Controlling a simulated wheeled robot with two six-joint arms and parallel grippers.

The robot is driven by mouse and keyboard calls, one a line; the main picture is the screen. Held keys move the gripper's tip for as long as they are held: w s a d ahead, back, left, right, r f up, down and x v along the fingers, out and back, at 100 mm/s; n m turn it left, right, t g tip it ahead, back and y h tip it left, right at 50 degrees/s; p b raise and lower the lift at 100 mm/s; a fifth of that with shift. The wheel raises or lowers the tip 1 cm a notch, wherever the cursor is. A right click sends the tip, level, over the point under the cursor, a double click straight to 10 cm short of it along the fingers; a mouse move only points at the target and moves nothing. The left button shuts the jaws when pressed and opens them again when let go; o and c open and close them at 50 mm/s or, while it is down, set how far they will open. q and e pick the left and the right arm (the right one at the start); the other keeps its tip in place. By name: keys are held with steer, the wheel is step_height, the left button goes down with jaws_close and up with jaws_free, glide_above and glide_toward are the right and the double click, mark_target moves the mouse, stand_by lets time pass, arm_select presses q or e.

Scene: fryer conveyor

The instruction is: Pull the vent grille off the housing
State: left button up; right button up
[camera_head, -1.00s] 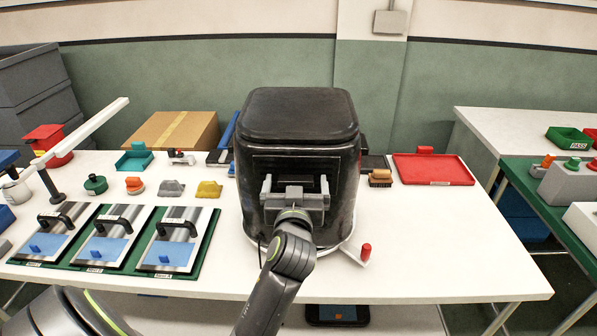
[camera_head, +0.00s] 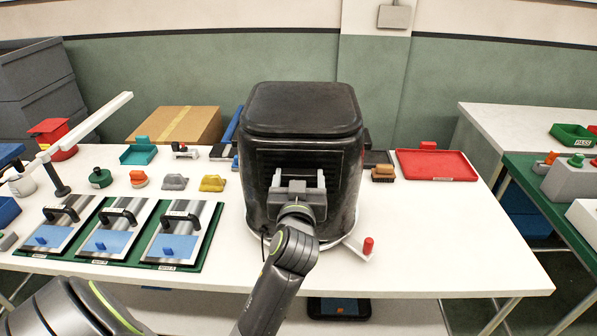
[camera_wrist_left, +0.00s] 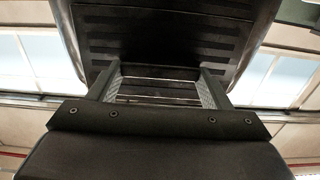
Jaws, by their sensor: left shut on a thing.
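The housing (camera_head: 302,107) is a large black rounded box standing on the white table. The dark vent grille (camera_head: 268,160), with horizontal slats, is at its front face. It also shows in the left wrist view (camera_wrist_left: 120,24), ahead of the fingers. My left gripper (camera_head: 298,182) is shut on the grille, its two fingers set wide apart, low on the slatted face. In the left wrist view the gripper (camera_wrist_left: 160,88) has pale lines across the gap between its fingers. The gripper hides the grille's lower part. I cannot tell whether a gap separates grille and housing. My right gripper is not in view.
Three plates with black handles (camera_head: 115,243) lie on a green mat at the left. Small coloured parts (camera_head: 212,184) lie behind them. A red tray (camera_head: 437,164) and a brush (camera_head: 383,174) are at the right. The table's right front is clear.

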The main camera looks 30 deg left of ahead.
arm_select(q)
steer(key=shift+s+d+f, duration=0.25)
steer(key=shift+s+d, duration=0.25)
steer(key=shift+s, duration=0.35)
stand_by(0.7)
steer(key=v, duration=0.4)
steer(key=shift+r, duration=0.2)
stand_by(0.5)
